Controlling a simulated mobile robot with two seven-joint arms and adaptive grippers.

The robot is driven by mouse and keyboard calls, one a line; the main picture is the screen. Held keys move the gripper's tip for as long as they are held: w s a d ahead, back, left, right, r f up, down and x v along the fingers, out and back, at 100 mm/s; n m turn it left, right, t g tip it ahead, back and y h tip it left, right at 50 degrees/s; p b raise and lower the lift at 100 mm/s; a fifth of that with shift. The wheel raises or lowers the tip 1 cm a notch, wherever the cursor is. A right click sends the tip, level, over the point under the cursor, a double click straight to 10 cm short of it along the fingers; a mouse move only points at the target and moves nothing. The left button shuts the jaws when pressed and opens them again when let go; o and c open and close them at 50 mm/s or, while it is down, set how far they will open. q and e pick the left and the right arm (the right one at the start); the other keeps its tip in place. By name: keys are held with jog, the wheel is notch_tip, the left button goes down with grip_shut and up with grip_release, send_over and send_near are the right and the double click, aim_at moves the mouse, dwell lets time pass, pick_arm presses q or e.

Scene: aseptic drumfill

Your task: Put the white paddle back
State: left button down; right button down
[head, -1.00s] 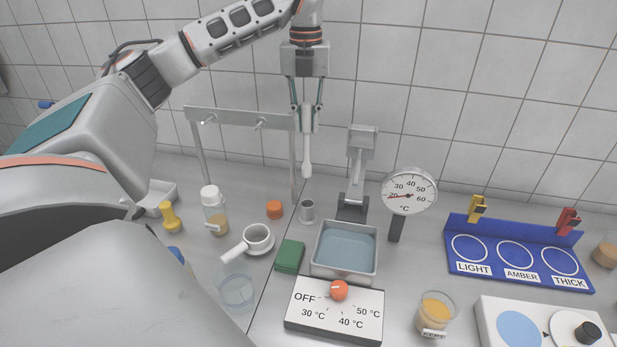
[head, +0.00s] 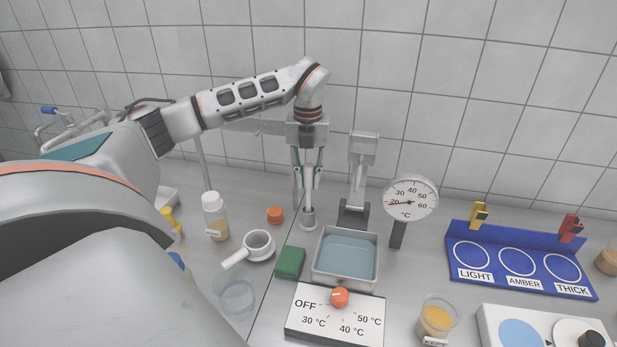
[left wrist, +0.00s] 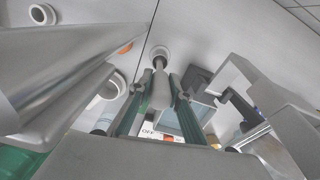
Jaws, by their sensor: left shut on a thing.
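My left gripper (head: 308,186) is shut on the white paddle (head: 308,198) and holds it upright, business end down. The paddle's lower end is at the mouth of a small grey metal cup (head: 309,221); I cannot tell how deep it reaches inside. In the left wrist view the paddle (left wrist: 161,88) stands between the green-sided fingers, and its thin end meets the round cup (left wrist: 160,52). My right gripper is not in view.
Close by are a water bath (head: 345,278), a dial thermometer (head: 410,200), a grey stand (head: 354,212), an orange cap (head: 275,214), a green block (head: 290,262) and a white handled cup (head: 257,244).

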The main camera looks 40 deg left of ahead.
pick_arm(q)
jog(key=shift+f, duration=0.1)
jog(key=c, duration=1.9)
grip_release()
notch_tip(320, 180, up, 12)
jog(key=shift+r, duration=0.15)
